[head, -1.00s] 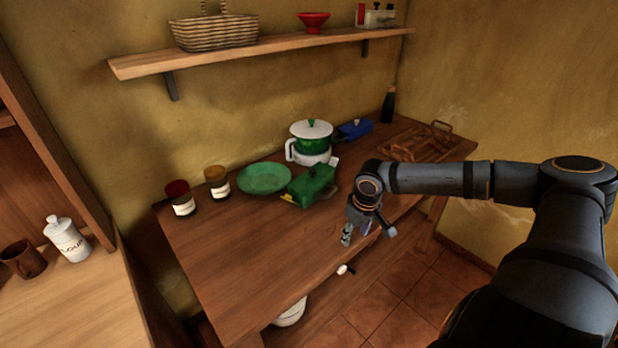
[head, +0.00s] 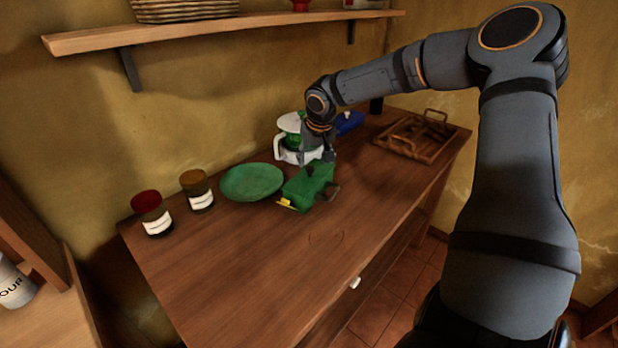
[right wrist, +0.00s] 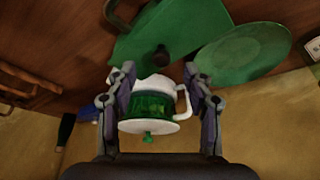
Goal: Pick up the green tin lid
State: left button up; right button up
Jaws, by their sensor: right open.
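The green tin (head: 307,190) stands on the wooden counter, with dark handles at its sides and a yellow patch at its front left. Its green lid (right wrist: 185,30) fills the upper middle of the right wrist view, with a dark round knob (right wrist: 161,58) on it. My right gripper (head: 318,158) is over the back of the tin, pointing down. In the right wrist view its two fingers (right wrist: 157,76) are spread with the knob just beyond the tips, and nothing is held. I cannot tell how high above the lid they are. My left gripper is not in view.
A white and green pot (head: 290,137) stands close behind the tin, and a green plate (head: 251,182) lies left of it. Two jars (head: 152,213) (head: 196,190), a blue box (head: 349,122) and a wooden tray (head: 413,137) are also on the counter. The front is clear.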

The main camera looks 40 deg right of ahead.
aim_at(310, 168)
jog(key=shift+w+f, duration=0.25)
jog(key=shift+f, duration=0.05)
jog(key=shift+d+f, duration=0.15)
jog(key=shift+f, duration=0.2)
jog(key=x, duration=0.4)
jog(key=shift+w+f, duration=0.1)
jog(key=shift+w, duration=0.3)
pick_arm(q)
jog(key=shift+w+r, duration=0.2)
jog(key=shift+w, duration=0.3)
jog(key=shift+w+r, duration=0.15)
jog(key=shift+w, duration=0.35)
pick_arm(e)
jog(key=shift+s, duration=0.1)
jog(key=shift+c, duration=1)
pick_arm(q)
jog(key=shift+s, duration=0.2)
pick_arm(e)
grip_shut()
